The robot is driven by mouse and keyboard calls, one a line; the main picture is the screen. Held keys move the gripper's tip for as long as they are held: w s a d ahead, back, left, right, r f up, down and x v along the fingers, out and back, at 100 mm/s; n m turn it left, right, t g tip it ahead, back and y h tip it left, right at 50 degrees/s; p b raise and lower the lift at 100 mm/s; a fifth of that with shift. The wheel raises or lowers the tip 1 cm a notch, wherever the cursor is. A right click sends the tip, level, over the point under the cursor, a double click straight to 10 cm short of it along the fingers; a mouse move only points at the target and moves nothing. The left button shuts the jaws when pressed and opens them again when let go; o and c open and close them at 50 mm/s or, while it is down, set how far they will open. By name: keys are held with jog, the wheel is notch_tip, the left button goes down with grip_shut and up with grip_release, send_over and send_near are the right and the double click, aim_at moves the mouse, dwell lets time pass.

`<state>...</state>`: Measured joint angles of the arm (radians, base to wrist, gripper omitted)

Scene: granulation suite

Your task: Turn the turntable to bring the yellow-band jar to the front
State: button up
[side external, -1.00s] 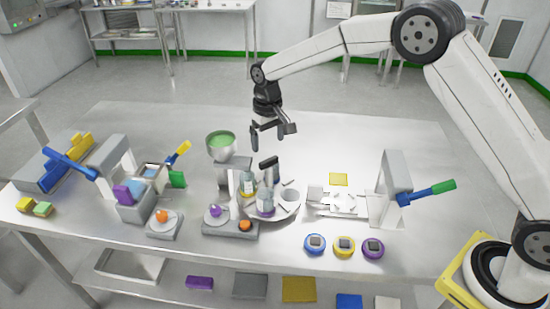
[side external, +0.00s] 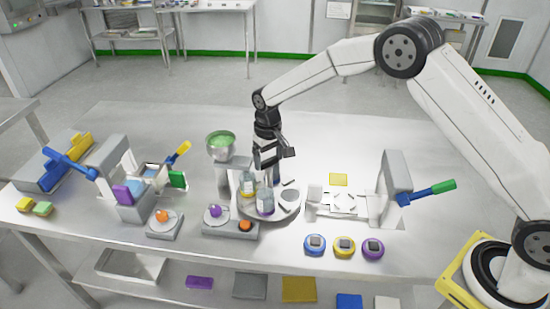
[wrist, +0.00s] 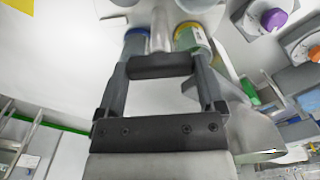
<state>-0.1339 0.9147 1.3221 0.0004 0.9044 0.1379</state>
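The round grey turntable (side external: 282,213) stands near the middle of the table, with jars and a pale disc on it. The yellow-band jar (wrist: 190,38) is on its left side in the side view (side external: 248,186). A purple-banded jar (side external: 265,204) stands at its front. A blue-banded jar (wrist: 135,42) shows in the wrist view, left of a grey centre post (wrist: 160,30). My gripper (side external: 272,160) is low over the turntable, fingers apart. A dark bar (wrist: 160,66) lies between the fingers in the wrist view; I cannot tell whether they touch it.
A funnel with green contents (side external: 220,143) stands close behind-left. A unit with a purple ball and orange knob (side external: 232,230) is front-left. A press with a green-tipped lever (side external: 395,180) is at right. Three round pucks (side external: 344,246) lie front-right. The back of the table is clear.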

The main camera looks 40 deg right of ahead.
grip_shut()
jog(key=shift+n, duration=2.3)
jog(key=shift+r+n, duration=0.1)
jog(key=shift+n, duration=6.6)
